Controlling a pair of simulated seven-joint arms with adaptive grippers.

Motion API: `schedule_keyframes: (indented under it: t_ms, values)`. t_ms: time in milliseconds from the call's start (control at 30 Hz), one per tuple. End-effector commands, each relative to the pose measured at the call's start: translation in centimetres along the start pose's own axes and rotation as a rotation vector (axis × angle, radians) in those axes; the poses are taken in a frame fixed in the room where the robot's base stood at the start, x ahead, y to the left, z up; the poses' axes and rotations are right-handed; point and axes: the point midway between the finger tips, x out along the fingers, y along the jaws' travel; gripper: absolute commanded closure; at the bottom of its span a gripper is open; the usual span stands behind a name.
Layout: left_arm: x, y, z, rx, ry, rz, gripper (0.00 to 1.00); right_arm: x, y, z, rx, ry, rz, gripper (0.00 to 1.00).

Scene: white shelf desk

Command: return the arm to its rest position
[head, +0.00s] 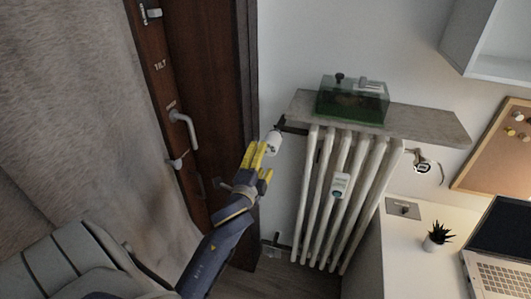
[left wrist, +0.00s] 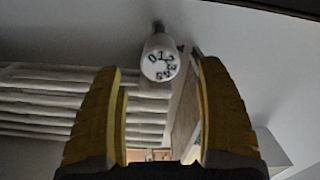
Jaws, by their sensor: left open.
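My left gripper (head: 262,160) has yellow fingers and reaches up from the lower left, beside the left end of the radiator. Its two yellow fingers stand wide apart with nothing between them in the left wrist view (left wrist: 160,115). A white thermostat knob (head: 273,142) with black numbers is just beyond the fingertips. The knob also shows in the left wrist view (left wrist: 160,62), above the gap between the fingers and apart from them. My right gripper is not seen in either view.
A white radiator (head: 325,195) stands under a grey shelf (head: 425,120) with a green glass box (head: 352,102). A brown door (head: 215,90) with a handle is left of the gripper. A white desk (head: 400,255) at the right holds a plant (head: 438,236) and a laptop (head: 497,250).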

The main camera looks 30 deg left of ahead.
Motion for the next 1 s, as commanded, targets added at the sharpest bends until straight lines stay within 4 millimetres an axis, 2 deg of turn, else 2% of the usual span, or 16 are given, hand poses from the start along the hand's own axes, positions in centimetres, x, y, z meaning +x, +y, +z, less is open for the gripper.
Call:
schedule_keyframes:
  t_ms: [200, 600, 700, 767, 867, 967, 1000]
  values:
    - [-1.0, 0.0, 0.0, 0.000, 0.000, 0.000, 0.27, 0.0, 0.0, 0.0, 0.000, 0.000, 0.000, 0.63]
    - [-1.0, 0.0, 0.0, 0.000, 0.000, 0.000, 0.27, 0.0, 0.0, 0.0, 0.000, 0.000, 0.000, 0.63]
    - [-0.9, 0.5, 0.0, -0.004, 0.000, 0.009, 0.27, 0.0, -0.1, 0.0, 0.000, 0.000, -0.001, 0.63]
    - [-0.6, 1.6, 0.1, -0.013, 0.001, 0.028, 0.27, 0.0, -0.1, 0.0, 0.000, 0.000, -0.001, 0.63]
    - [0.2, 5.2, 0.2, -0.038, 0.000, 0.087, 0.27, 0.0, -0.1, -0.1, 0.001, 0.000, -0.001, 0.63]
    - [1.0, 10.8, 0.5, -0.081, -0.003, 0.177, 0.27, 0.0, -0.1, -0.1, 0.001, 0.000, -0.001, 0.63]
    - [1.1, 13.3, 0.7, -0.103, -0.007, 0.217, 0.27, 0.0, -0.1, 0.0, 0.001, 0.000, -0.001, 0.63]
